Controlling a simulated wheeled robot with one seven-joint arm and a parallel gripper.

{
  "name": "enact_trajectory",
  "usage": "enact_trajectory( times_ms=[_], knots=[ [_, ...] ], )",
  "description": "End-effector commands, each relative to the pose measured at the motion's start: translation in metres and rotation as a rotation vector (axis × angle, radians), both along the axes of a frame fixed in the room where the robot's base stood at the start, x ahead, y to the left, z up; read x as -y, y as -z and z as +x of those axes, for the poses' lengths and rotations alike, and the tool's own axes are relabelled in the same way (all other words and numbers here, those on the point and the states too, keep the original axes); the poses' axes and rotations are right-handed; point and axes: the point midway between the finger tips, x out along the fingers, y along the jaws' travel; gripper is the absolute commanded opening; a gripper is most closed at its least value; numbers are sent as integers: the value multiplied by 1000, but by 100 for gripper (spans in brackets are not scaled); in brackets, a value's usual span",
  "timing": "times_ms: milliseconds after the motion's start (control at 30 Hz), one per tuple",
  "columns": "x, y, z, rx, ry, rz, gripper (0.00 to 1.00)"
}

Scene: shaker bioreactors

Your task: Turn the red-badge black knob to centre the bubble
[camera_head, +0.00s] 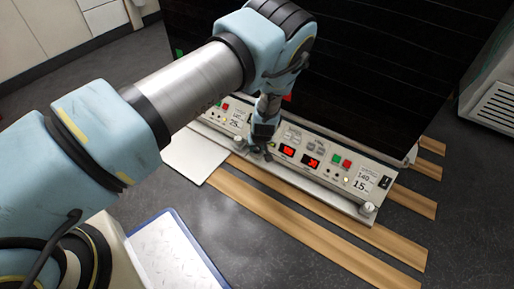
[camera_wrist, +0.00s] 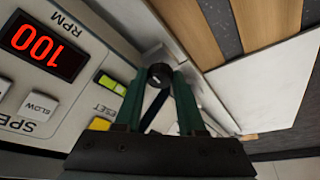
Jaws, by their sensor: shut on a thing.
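A small black round knob (camera_wrist: 160,75) sits between the tips of my gripper (camera_wrist: 161,80) in the wrist view, at the edge of the pale control panel. The two green fingers are shut on it from both sides. A bright yellow-green strip (camera_wrist: 112,84), which looks like the level vial, lies on the panel just left of the fingers; I cannot tell where its bubble sits. In the head view my gripper (camera_head: 262,152) reaches down to the panel's front edge and hides the knob. No red badge shows on the knob.
The long control panel (camera_head: 337,173) has red displays, buttons and a pale knob (camera_head: 369,208) at its right end. The black shaker cabinet (camera_head: 390,60) stands behind. A white plate (camera_head: 195,155) and wooden strips (camera_head: 300,228) lie on the grey floor in front.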

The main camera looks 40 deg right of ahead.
Motion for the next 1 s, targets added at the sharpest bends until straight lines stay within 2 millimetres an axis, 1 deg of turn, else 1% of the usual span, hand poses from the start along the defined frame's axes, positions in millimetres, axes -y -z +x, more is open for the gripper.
enact_trajectory(
  times_ms=[300, 333, 400, 433, 633, 733, 867, 1000],
  knots=[
    [0, 1, -1, -1, 1, 2, 0],
    [0, 1, -1, -1, 1, 2, 42],
    [0, 1, -1, -1, 1, 2, 50],
    [0, 1, -1, -1, 1, 2, 52],
    [0, 0, 0, -1, 1, 1, 52],
    [-1, -4, -1, -1, 1, 1, 52],
    [-3, -21, -7, -1, 1, 0, 52],
    [-8, -48, -16, -1, 1, 0, 52]
  ],
)
